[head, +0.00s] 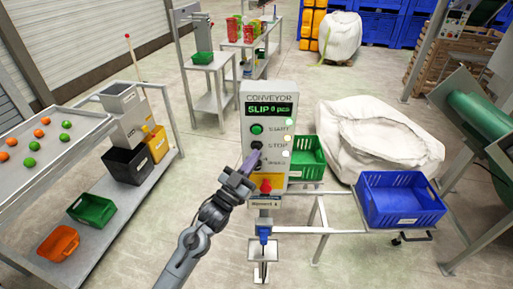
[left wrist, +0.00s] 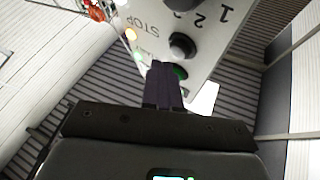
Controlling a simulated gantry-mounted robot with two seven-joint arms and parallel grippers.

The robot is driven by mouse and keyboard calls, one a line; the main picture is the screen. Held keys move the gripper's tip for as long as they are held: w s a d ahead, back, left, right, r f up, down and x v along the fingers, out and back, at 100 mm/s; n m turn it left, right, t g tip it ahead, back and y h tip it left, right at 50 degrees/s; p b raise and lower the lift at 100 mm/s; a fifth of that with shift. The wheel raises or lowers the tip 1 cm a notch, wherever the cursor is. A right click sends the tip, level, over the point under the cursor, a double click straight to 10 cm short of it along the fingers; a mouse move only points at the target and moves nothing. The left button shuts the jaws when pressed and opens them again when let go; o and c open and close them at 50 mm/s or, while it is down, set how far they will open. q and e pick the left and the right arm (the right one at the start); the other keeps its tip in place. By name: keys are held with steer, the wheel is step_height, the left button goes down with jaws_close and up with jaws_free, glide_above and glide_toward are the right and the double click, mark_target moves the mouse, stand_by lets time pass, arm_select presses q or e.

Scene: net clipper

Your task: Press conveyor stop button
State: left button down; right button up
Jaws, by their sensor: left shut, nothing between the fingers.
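The grey conveyor control panel (head: 283,110) stands upright in the head view, its green display reading "SLIP 0 pcs". Its dark stop button (head: 257,145) sits below the green start button (head: 257,129) and above a dark knob. My left gripper (head: 251,160) is shut and empty in front of the panel, its tips overlapping the area just below the stop button. In the left wrist view, the fingertips (left wrist: 163,68) appear close to the stop button (left wrist: 182,45) and partly cover the green button (left wrist: 181,72). I cannot tell whether they touch the panel. My right gripper is not in view.
A red button (head: 265,186) is low on the panel, near my left wrist. A blue crate (head: 400,202) stands on a frame at right, with a white sack (head: 375,145) behind. A cart with bins (head: 92,208) is at left.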

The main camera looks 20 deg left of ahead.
arm_select(q)
steer(key=shift+w, duration=0.15)
stand_by(0.7)
steer(key=shift+w+a, duration=0.15)
steer(key=shift+w, duration=0.1)
steer(key=shift+w+a+b, duration=0.15)
steer(key=shift+w+b, duration=0.15)
steer(key=shift+w, duration=0.1)
stand_by(0.8)
steer(key=shift+s, duration=0.1)
steer(key=shift+s+d+p, duration=0.3)
steer(key=shift+s+p, duration=0.25)
steer(key=shift+s, duration=0.15)
stand_by(0.3)
steer(key=shift+s+d+p, duration=0.3)
steer(key=shift+s+p, duration=0.15)
steer(key=shift+s, duration=0.35)
steer(key=shift+s+d+p, duration=0.25)
steer(key=shift+s+p, duration=0.25)
steer(key=shift+s, duration=0.3)
steer(key=shift+s+d+p, duration=0.3)
steer(key=shift+s+p, duration=0.15)
steer(key=shift+s, duration=0.35)
